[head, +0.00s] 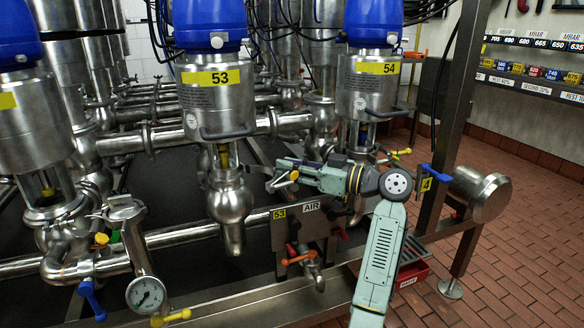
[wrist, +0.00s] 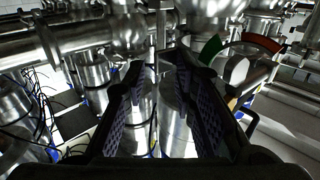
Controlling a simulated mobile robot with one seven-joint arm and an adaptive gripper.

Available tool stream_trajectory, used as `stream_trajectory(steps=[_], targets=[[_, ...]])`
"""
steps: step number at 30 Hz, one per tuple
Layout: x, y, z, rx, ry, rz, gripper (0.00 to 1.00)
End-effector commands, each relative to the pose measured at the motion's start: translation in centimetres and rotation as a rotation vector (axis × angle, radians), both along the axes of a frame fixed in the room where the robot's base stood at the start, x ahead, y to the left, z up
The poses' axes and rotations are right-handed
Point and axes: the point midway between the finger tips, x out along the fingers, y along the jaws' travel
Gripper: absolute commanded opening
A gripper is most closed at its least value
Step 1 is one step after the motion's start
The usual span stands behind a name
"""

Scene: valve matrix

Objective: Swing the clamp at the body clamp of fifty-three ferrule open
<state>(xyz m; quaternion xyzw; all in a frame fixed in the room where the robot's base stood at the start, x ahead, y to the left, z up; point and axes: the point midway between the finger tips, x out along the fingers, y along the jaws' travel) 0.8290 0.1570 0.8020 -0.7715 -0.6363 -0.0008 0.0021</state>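Valve 53 (head: 219,77) stands upright at the centre of the head view, with a blue cap, a steel cylinder and a yellow label. A curved dark handle (head: 228,132) runs around the cylinder's lower edge. Below is an open yoke, then a rounded steel body (head: 230,203). I cannot tell the body clamp's latch apart at this size. My gripper (head: 270,178) reaches in from the right, just right of that body and apparently apart from it. In the wrist view its two dark fingers (wrist: 158,62) are spread with nothing held between them.
Valve 54 (head: 378,68) stands behind to the right. A plate marked 53 AIR (head: 312,210) with an orange-handled tap (head: 300,257) sits below my arm. A pressure gauge (head: 146,294) is lower left. Horizontal pipes crowd the back; tiled floor at right is open.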

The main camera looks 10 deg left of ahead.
Motion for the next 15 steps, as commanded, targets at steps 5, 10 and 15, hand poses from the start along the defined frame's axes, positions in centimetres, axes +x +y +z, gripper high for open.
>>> stream_trajectory(steps=[5, 10, 15], targets=[[-0.3, 1.4, 0.1, -0.004, -0.004, 0.019, 0.25], [-0.4, 1.1, 0.2, -0.002, -0.005, 0.019, 0.25], [-0.7, -1.4, 0.1, -0.001, -0.004, 0.014, 0.25]])
